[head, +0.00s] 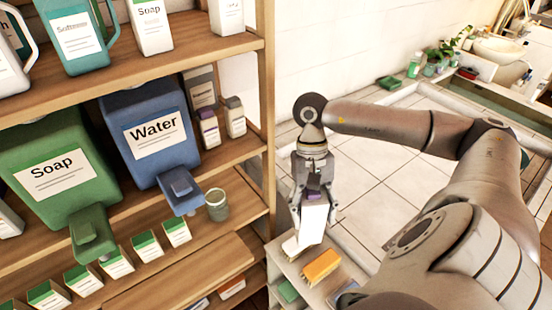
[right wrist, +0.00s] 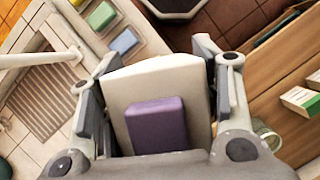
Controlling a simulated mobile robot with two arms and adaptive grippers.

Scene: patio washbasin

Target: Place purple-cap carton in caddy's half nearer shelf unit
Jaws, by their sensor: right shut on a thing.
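My right gripper (head: 314,213) is shut on a white carton (head: 313,222) with a purple cap (head: 314,191). The cap faces up toward the wrist, and the carton hangs about upright above the pale ledge beside the shelf unit. In the right wrist view the carton (right wrist: 112,88) sits between both fingers, its purple cap (right wrist: 157,127) close to the camera. The wooden shelf unit (head: 268,100) stands to the left of the gripper in the head view. I cannot make out the caddy for certain in either view. My left gripper is not in view.
Green (right wrist: 101,16) and blue (right wrist: 124,41) blocks lie by a ribbed drainer (right wrist: 45,95). The shelf holds a blue Water jug (head: 150,150), a green Soap jug (head: 60,180) and a glass (head: 217,207).

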